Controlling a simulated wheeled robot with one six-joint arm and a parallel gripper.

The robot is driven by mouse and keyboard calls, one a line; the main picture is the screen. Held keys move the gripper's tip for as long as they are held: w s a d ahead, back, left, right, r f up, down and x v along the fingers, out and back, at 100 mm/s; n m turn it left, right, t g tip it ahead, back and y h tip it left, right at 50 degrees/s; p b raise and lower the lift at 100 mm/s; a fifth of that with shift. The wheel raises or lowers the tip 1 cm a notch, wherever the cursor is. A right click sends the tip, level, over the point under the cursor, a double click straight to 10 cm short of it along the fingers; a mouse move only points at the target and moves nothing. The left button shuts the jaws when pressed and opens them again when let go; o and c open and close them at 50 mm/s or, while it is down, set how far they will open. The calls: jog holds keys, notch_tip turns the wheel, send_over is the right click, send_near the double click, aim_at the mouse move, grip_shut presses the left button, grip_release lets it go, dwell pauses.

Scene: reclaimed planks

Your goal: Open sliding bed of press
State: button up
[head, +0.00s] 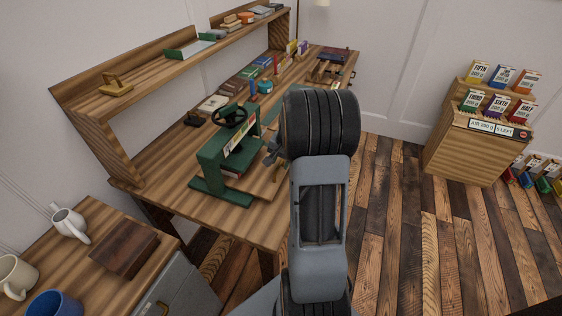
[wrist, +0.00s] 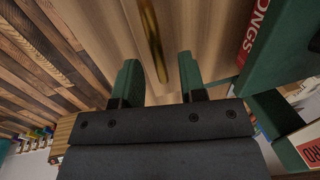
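The green press (head: 212,160) stands on the workbench in the head view, with a dark handwheel on top. Its wooden sliding bed (head: 262,186) shows at the press's right side, partly hidden by my arm. In the wrist view, a brass bar handle (wrist: 151,35) lies over pale wood. My gripper (wrist: 158,60) is open, with its two green-tipped fingers apart. The lower end of the brass bar lies between the fingers in the picture, with a gap on each side. A red book (wrist: 257,35) is beside the green frame. In the head view my gripper (head: 272,151) is partly hidden.
The workbench (head: 255,228) carries books and jars behind the press, under a shelf (head: 165,70). A side cabinet at lower left holds a jug (head: 69,224), mugs and a dark wooden block (head: 124,248). Open plank floor (head: 395,230) lies to the right, before a wooden display cabinet (head: 465,155).

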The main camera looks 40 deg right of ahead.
jog(key=shift+c, duration=0.2)
grip_shut()
dwell(0.5)
